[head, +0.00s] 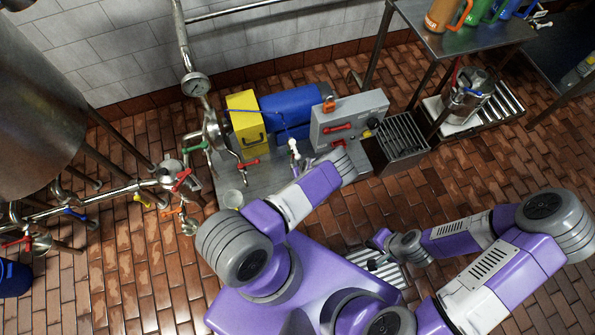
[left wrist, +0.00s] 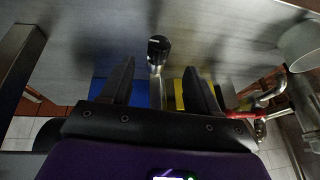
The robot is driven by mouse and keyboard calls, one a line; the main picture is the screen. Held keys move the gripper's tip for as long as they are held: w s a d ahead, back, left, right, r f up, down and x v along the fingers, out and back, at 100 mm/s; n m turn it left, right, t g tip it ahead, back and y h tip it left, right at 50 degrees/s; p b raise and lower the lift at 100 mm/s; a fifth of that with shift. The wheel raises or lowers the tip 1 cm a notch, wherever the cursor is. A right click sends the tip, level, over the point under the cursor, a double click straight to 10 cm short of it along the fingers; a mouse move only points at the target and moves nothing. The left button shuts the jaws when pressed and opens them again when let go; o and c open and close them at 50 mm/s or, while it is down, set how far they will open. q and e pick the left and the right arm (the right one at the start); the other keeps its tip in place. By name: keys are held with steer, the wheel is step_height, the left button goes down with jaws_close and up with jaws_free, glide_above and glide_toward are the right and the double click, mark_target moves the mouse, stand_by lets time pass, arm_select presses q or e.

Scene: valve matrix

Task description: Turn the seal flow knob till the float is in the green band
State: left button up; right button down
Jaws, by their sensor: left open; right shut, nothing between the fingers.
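A black knob (left wrist: 158,48) with a pale mark sits on a metal stem near the middle of the left wrist view, probably the seal flow knob. My left gripper (left wrist: 159,72) is open, with one finger to each side of the stem in the picture. The knob shows just past the fingertips; I cannot tell whether they touch it. In the head view a small white-topped fitting (head: 293,147) stands on the grey skid (head: 226,180), with my left arm in front. My right gripper (head: 376,239) is shut and empty, low over the floor. I cannot make out the float or green band.
A yellow box (head: 246,130), a blue motor (head: 290,108) and a grey box (head: 350,119) with a red handle crowd the skid.

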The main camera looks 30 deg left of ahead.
arm_select(q)
steer(key=shift+s+d+r, duration=0.15)
steer(key=shift+d+r, duration=0.1)
steer(key=shift+r, duration=0.15)
